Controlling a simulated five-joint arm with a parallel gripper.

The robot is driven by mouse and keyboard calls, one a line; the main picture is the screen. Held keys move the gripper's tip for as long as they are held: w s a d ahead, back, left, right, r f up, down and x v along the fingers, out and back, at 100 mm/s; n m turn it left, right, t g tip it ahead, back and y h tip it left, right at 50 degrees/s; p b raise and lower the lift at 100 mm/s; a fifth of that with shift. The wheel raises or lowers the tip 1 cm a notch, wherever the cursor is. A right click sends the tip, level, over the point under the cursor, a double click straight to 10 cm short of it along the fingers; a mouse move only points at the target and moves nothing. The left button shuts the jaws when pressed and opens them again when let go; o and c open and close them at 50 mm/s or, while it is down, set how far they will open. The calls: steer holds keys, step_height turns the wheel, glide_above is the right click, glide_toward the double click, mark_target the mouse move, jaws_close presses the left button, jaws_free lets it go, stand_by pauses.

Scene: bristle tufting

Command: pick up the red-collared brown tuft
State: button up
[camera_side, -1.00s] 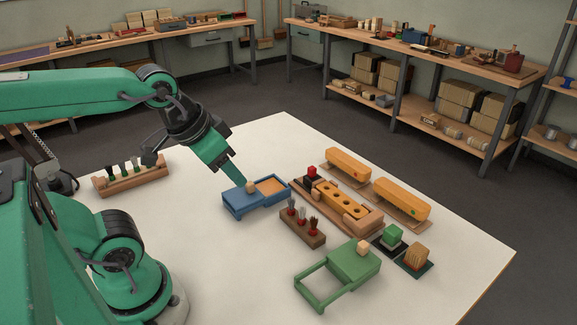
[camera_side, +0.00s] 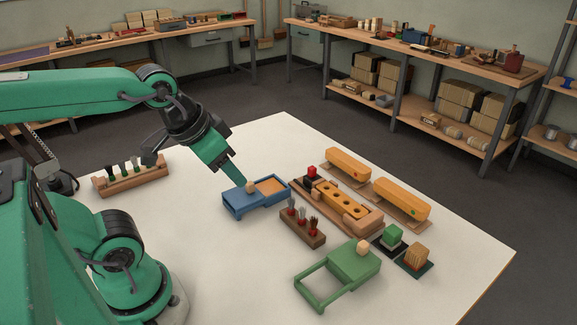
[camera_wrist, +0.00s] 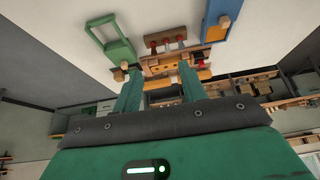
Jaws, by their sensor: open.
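A small brown rack (camera_side: 303,238) stands on the white table and holds a few upright tufts with red collars. The red-collared brown tuft (camera_side: 313,225) appears to be the one at the rack's near right end; the others look greyer. The rack also shows small in the wrist view (camera_wrist: 166,38), where single tufts are hard to tell apart. My gripper (camera_side: 239,180) is open, up and to the left of the rack, above or beside the blue box. Its two fingers show apart and empty in the wrist view (camera_wrist: 160,84).
The blue box (camera_side: 240,203) with a wooden knob lies between my gripper and the rack. Behind the rack is a wooden tray with a holed yellow block (camera_side: 340,198). A green frame (camera_side: 350,262) stands in front. Another tuft rack (camera_side: 132,183) is at left.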

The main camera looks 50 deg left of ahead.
steer(key=shift+c, duration=0.2)
steer(key=c, duration=0.4)
steer(key=shift+o, duration=0.2)
steer(key=shift+w, duration=0.15)
steer(key=n+g, duration=0.4)
steer(key=g, duration=0.1)
glide_above(314, 218)
step_height(314, 218, down, 12)
steer(key=shift+a+f, duration=0.1)
steer(key=shift+f+n+g, duration=0.3)
steer(key=shift+f, duration=1.3)
